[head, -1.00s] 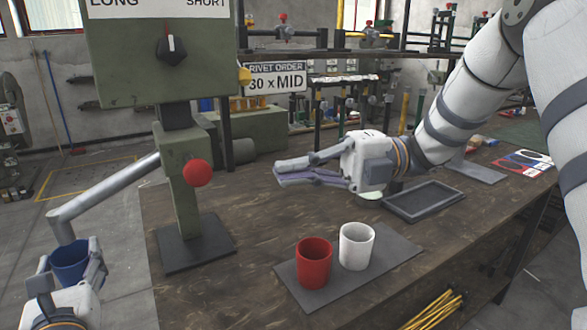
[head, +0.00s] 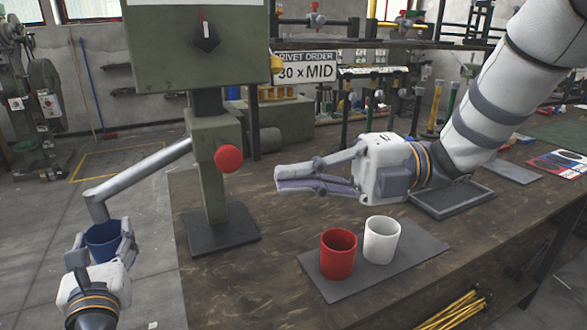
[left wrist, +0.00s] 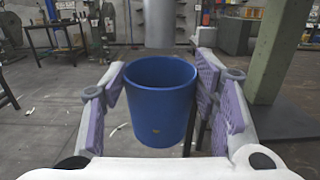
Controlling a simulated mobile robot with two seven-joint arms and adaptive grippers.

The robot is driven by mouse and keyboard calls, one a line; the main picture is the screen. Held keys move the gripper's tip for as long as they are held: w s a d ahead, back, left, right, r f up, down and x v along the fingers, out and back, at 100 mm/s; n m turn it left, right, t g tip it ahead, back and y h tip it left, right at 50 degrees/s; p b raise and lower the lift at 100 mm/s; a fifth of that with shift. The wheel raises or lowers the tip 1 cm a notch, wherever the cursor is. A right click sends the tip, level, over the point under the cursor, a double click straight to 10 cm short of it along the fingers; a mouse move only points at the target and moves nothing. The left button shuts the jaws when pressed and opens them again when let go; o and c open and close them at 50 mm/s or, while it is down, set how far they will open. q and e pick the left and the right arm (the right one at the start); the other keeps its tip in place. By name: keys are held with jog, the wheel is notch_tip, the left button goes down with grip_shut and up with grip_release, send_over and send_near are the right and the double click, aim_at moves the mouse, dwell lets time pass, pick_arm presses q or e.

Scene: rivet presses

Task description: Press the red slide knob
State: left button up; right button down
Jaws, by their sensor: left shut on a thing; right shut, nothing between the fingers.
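My left gripper (head: 102,243) is shut on a blue cup (head: 103,232) below the end of the press's grey chute (head: 140,175). The blue cup (left wrist: 160,95) stands upright between the purple finger pads in the left wrist view. Its inside is dark, and I cannot tell whether anything lies in it.
A red cup (head: 338,258) and a white cup (head: 381,241) stand on a grey mat (head: 420,248) at the table's front. A dark tray (head: 470,193) lies beneath my right wrist. A sign (head: 306,68) reads "30 x MID". The press has a selector dial (head: 205,37).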

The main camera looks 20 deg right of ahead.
aim_at(222, 148)
jog(key=w+a, duration=0.4)
jog(key=w, duration=0.1)
jog(key=shift+a, duration=0.1)
